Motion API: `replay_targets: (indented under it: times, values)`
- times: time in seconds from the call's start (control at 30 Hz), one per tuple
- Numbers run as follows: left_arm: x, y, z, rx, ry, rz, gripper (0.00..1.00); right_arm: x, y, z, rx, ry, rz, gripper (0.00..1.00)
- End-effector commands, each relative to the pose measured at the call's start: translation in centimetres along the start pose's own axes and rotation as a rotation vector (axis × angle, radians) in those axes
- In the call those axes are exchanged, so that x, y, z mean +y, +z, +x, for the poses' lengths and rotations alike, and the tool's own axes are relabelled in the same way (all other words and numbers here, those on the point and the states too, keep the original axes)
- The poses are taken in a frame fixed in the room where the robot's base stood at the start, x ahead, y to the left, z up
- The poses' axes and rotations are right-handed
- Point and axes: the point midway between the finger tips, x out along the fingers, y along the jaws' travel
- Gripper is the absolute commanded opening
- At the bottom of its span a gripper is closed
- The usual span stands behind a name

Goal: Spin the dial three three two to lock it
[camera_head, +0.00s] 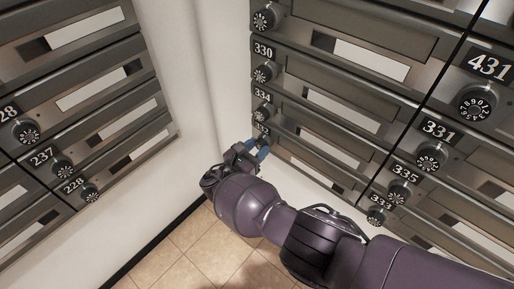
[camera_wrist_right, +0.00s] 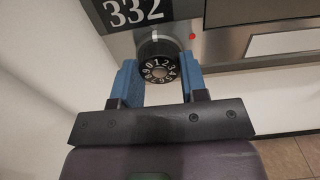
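The dial (camera_wrist_right: 158,68) under the number plate 332 (camera_wrist_right: 136,10) is a black round knob with white digits and a white mark at its top. In the head view this dial (camera_head: 263,141) is at the bottom of the left column of the right-hand mailbox bank. My right gripper (camera_head: 257,150) reaches it from below. In the right wrist view its blue fingers (camera_wrist_right: 160,78) stand on both sides of the dial, close against it. A red light (camera_wrist_right: 193,37) glows to the right of the dial. My left gripper is not in view.
Dials 334 (camera_head: 264,112) and 330 (camera_head: 264,72) sit just above on the same bank. Dials 331 (camera_head: 430,156) and 335 (camera_head: 400,192) are to the right, beyond my arm. Another mailbox bank (camera_head: 80,90) stands left, past a white wall corner. Tiled floor (camera_head: 185,262) is below.

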Motion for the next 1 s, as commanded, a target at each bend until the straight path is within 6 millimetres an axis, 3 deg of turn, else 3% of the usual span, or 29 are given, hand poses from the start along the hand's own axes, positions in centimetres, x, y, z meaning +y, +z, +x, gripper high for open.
replay_targets:
  times: [0.1, 0.47, 1.0]
  values:
    - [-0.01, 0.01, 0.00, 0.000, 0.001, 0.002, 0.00, 0.00, -0.01, 0.01, 0.000, 0.000, 0.000, 0.16]
    - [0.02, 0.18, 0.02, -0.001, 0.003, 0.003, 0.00, -0.02, -0.14, -0.01, 0.002, 0.000, 0.067, 0.16]
    - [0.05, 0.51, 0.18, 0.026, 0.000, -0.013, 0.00, 0.00, -0.31, -0.01, 0.003, -0.001, 0.516, 0.16]
